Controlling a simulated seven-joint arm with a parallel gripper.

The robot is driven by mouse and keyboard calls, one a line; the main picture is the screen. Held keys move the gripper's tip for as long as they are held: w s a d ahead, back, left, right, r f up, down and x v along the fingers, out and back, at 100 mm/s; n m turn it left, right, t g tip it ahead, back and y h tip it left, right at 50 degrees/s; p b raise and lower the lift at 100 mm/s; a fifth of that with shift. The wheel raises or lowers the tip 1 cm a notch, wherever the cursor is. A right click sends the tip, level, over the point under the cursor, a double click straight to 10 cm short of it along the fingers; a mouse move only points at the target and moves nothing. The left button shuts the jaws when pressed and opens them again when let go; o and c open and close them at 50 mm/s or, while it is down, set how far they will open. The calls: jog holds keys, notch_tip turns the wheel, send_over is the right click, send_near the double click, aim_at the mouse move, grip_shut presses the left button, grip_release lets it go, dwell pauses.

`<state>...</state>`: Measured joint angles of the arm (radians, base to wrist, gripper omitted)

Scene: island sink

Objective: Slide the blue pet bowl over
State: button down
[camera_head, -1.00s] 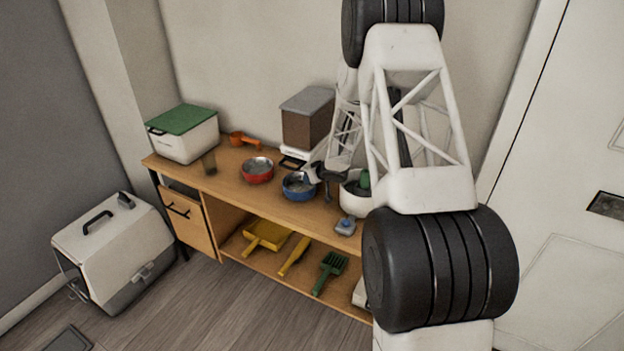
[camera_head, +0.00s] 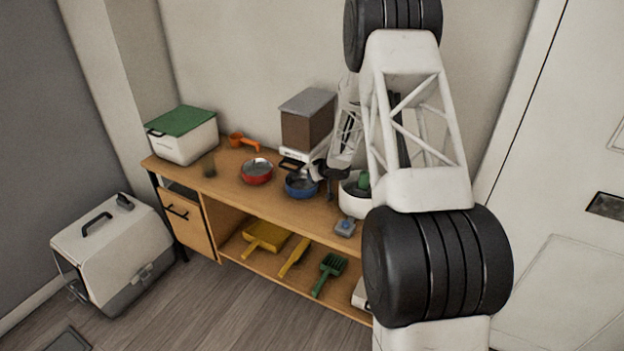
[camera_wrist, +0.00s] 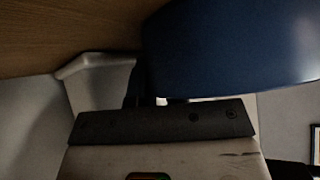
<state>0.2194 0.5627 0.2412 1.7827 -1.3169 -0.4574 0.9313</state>
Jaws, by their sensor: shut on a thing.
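The blue pet bowl (camera_head: 301,191) stands upright on the wooden bench top, right of the red bowl (camera_head: 257,173). My gripper (camera_head: 318,173) is at its right, far side and is shut on it. The fingertips are small and partly hidden in the head view. In the wrist view the bowl's blue wall (camera_wrist: 235,50) fills the upper right, close against my gripper (camera_wrist: 150,92). The exact grip on the rim is dark and hard to make out there.
A white pot (camera_head: 352,203) with something green stands close on the right, with a small grey-blue item (camera_head: 345,227) before it. A brown dispenser (camera_head: 306,122) stands behind. An orange scoop (camera_head: 243,142) and green-lidded box (camera_head: 184,137) are at left.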

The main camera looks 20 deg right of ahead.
jog(key=shift+w+d, duration=0.3)
jog(key=shift+w, duration=0.05)
jog(key=c, duration=1.1)
grip_release()
jog(key=shift+s+r, duration=0.1)
